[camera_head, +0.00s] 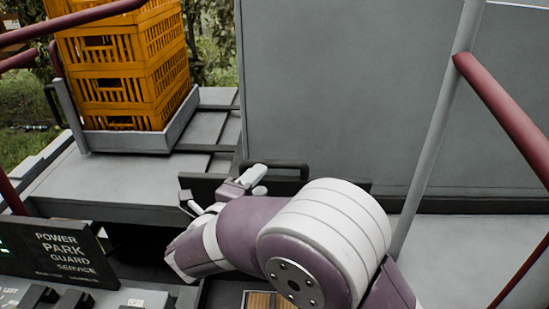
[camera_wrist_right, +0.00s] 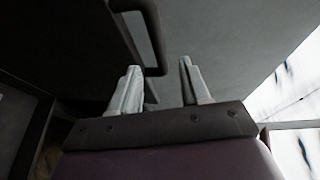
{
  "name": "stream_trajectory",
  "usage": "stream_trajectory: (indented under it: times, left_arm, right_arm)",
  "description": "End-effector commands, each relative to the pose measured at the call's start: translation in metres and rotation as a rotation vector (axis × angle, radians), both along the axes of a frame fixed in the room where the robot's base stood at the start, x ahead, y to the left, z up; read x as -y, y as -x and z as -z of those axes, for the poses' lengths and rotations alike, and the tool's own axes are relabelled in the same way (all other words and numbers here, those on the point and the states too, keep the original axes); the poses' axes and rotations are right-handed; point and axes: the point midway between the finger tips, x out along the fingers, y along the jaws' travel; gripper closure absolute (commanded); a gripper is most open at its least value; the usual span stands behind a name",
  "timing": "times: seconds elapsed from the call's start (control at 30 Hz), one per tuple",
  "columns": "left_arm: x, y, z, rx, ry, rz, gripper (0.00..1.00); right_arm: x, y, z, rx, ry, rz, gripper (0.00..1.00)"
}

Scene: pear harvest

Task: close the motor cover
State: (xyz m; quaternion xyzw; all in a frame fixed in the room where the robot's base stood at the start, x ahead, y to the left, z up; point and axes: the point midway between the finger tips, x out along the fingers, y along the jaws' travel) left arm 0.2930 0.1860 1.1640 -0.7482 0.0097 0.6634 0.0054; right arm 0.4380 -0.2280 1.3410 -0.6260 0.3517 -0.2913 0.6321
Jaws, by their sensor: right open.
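The motor cover (camera_head: 340,95) is a large plain grey panel standing upright behind my right arm in the head view. A dark bar handle (camera_head: 285,164) sits near its lower left edge. In the right wrist view the cover's grey face (camera_wrist_right: 215,35) fills the top, and the handle (camera_wrist_right: 152,30) comes down toward the fingers. My right gripper (camera_head: 258,180) is open beside the handle, its pale fingers apart in the right wrist view (camera_wrist_right: 160,85). The handle's end shows between and beyond the fingertips; I cannot tell whether they touch it. My left gripper is not in view.
Stacked orange crates (camera_head: 125,75) stand in a grey tray (camera_head: 130,141) at the left. A control panel with a dark sign (camera_head: 65,252) is at lower left. A grey post (camera_head: 437,120) and a red rail (camera_head: 505,115) cross the right side.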

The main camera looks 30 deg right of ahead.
Motion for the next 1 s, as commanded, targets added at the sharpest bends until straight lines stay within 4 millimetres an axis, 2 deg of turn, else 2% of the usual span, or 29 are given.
stream_trajectory:
  times: [0.03,0.2,0.3,0.5,0.77,0.8,0.87,0.9,0.93,1.0]
  left_arm:
    - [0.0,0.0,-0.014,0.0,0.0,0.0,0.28]
    - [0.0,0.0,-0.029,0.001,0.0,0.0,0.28]
    - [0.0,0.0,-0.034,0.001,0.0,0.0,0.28]
    - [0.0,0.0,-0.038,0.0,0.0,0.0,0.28]
    - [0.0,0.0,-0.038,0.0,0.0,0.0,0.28]
    - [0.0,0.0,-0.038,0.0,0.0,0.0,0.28]
    - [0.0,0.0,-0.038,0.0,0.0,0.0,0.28]
    - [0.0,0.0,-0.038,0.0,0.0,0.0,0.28]
    - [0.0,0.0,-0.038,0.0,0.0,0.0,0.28]
    - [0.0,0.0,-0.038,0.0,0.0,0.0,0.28]
  right_arm:
    - [0.013,-0.007,-0.005,-0.006,0.001,0.008,0.54]
    - [0.044,-0.03,-0.001,-0.005,0.002,0.004,0.54]
    - [0.055,-0.039,0.002,-0.005,0.001,0.002,0.54]
    - [0.067,-0.048,0.006,-0.004,0.0,-0.001,0.54]
    - [0.068,-0.049,0.007,-0.004,0.0,-0.002,0.54]
    - [0.068,-0.049,0.007,-0.004,0.0,-0.002,0.6]
    - [0.068,-0.049,0.007,-0.004,0.0,-0.002,0.8]
    - [0.068,-0.049,0.007,-0.004,0.001,-0.002,0.93]
    - [0.068,-0.049,0.007,-0.004,0.001,-0.002,1.0]
    - [0.068,-0.049,0.007,-0.004,0.001,-0.002,1.0]
